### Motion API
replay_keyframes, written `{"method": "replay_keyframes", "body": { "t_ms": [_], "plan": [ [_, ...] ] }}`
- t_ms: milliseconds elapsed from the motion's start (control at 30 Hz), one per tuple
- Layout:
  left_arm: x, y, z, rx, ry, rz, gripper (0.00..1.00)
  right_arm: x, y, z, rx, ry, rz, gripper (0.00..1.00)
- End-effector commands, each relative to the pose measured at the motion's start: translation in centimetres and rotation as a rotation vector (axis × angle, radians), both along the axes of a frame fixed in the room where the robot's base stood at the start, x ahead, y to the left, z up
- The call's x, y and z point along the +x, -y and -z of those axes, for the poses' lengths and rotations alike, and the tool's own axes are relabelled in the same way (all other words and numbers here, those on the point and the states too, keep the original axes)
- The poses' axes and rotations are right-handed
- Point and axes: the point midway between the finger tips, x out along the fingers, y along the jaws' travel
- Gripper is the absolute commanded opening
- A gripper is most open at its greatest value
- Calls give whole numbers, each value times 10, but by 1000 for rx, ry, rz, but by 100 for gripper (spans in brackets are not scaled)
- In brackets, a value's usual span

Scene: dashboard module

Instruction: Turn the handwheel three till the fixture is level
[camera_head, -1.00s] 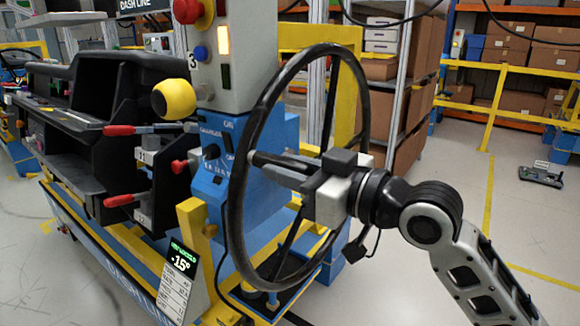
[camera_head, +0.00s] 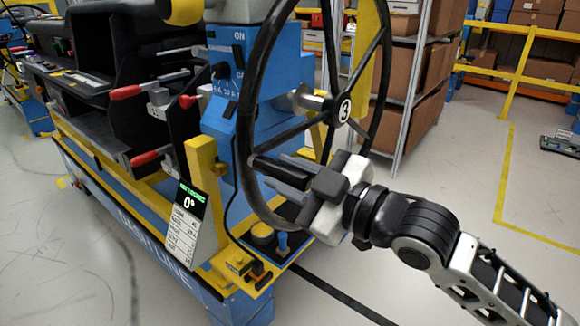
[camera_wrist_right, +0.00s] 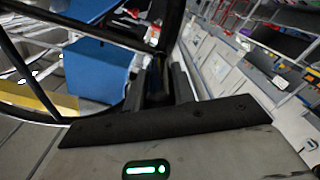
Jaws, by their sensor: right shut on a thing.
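Handwheel three (camera_head: 344,108) is a large black wheel with spokes and a "3" on its hub, mounted on a blue box. My right gripper (camera_head: 266,172) is shut on the lower left part of its rim. The right wrist view shows the dark rim running down between the two fingers (camera_wrist_right: 167,82). The fixture (camera_head: 90,155) is a blue and yellow frame carrying the black dashboard module (camera_head: 125,45). My left gripper is not in view.
Red-handled clamps (camera_head: 125,92) stick out beside the module. A blue control box (camera_head: 225,80) with a knob stands behind the wheel. Shelves with cardboard boxes (camera_head: 400,60) and a yellow rail (camera_head: 510,80) are behind.

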Motion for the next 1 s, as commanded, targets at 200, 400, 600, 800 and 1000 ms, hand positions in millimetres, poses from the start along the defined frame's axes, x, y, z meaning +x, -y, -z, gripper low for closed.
{"method": "replay_keyframes", "body": {
  "t_ms": [200, 400, 600, 800, 1000],
  "plan": [
    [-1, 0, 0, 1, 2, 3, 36, -1, 0, 4, -9, 4, -2, 0],
    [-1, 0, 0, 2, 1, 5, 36, -1, 0, 4, -8, 3, -2, 0],
    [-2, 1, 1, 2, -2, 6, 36, 0, 0, 3, -7, 5, -1, 47],
    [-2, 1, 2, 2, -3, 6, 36, 0, 0, 2, -6, 6, 0, 47],
    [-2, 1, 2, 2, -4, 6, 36, -2, 4, 3, -7, 6, 1, 47]
  ]
}}
